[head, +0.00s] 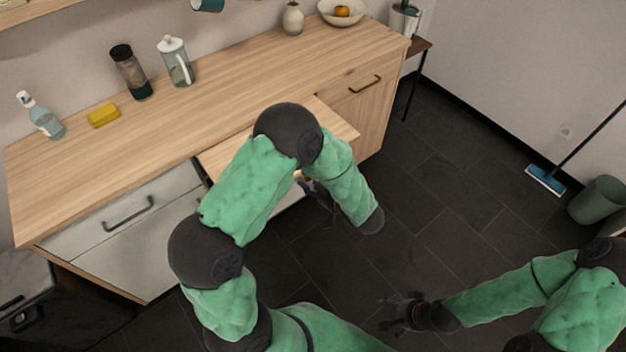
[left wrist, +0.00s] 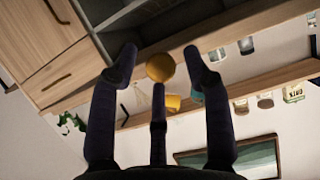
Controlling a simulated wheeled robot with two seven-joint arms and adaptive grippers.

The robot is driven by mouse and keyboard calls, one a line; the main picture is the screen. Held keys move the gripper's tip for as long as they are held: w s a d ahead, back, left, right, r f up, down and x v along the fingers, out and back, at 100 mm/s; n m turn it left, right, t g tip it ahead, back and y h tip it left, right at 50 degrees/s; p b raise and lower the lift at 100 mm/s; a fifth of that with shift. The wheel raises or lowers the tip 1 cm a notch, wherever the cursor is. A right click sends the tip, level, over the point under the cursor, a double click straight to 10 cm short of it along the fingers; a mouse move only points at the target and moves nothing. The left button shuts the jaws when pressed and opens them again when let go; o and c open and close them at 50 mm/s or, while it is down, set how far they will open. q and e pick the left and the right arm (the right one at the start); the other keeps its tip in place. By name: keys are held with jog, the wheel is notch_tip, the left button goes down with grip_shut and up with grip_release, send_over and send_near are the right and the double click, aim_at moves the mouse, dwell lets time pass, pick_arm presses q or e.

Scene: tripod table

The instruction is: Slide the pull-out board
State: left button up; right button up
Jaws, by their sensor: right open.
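The pale wooden pull-out board (head: 340,121) sticks out from the cabinet under the countertop. My left arm covers its middle. My left gripper (head: 318,192) is just beyond the board's front edge, partly hidden by my arm. In the left wrist view its fingers (left wrist: 160,60) are spread around a round yellow knob (left wrist: 160,68). The knob appears to be at the front of the board, which shows there as a wooden strip (left wrist: 235,25). Gaps show beside the knob, but I cannot tell about contact. My right gripper (head: 392,315) is open and empty above the floor.
The countertop (head: 230,95) holds a spray bottle (head: 42,116), yellow sponge (head: 103,115), dark jar (head: 131,72), glass pitcher (head: 176,62), vase (head: 293,18) and fruit bowl (head: 343,18). A grey drawer (head: 125,212) is at left.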

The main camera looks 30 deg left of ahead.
pick_arm(q)
grip_shut()
jog(key=w+a+p, duration=0.1)
jog(key=a, duration=0.1)
jog(key=w+a, duration=0.1)
jog(key=a, duration=0.2)
jog(key=w+a+p, duration=0.1)
jog(key=a, duration=0.2)
jog(key=shift+p, duration=0.35)
jog(key=w+a, duration=0.1)
jog(key=a, duration=0.3)
jog(key=w+a+p, duration=0.1)
jog(key=w+a, duration=0.1)
jog(key=a, duration=0.2)
jog(key=w+a, duration=0.2)
jog(key=a, duration=0.1)
jog(key=shift+a+f, duration=0.25)
jog(key=shift+a, duration=0.15)
jog(key=shift+o, duration=1.5)
grip_release()
jog(key=shift+w, duration=0.1)
jog(key=shift+r+p, duration=0.2)
jog(key=shift+p, duration=0.1)
